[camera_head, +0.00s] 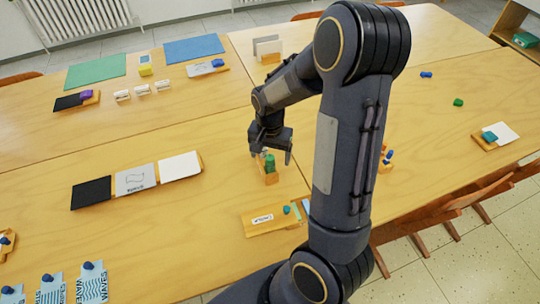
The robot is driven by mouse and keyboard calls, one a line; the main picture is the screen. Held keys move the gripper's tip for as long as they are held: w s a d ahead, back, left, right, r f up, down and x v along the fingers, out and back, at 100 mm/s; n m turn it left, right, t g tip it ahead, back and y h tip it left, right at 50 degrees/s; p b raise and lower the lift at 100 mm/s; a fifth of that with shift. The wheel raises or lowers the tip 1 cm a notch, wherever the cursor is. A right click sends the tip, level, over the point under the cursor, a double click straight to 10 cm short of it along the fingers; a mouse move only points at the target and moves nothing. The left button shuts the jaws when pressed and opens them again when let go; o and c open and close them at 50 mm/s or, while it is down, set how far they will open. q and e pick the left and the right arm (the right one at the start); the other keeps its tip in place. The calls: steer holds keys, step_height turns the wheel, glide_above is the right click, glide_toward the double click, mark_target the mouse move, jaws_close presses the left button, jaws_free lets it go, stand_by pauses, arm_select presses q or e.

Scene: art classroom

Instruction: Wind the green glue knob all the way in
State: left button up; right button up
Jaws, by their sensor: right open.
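A small green piece (269,161), which looks like the green glue knob, sits upright on a small wooden block (271,178) near the middle of the table. My right gripper (272,155) is just above and around it, pointing down with its fingers apart. I cannot tell whether a finger touches the green piece. The gripper partly hides its top. My left gripper is not in view.
A wooden tray (260,225) with a label and a small green piece lies in front. A row of black, grey and white cards (135,181) lies left. Small orange and blue items (386,158) stand right of my arm. Bare table surrounds the block.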

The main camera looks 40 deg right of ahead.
steer(key=m+p, duration=0.2)
steer(key=m, duration=0.4)
steer(key=shift+r, duration=0.15)
steer(key=m+p, duration=0.1)
steer(key=m, duration=0.2)
steer(key=shift+m+p, duration=0.3)
steer(key=shift+m, duration=0.1)
steer(key=shift+m+p, duration=0.3)
steer(key=shift+m, duration=0.5)
steer(key=shift+s+d, duration=0.15)
steer(key=shift+d, duration=0.35)
steer(key=shift+s+d, duration=0.15)
steer(key=shift+d, duration=0.35)
steer(key=shift+c, duration=0.2)
jaws_close()
steer(key=c, duration=1.7)
jaws_free()
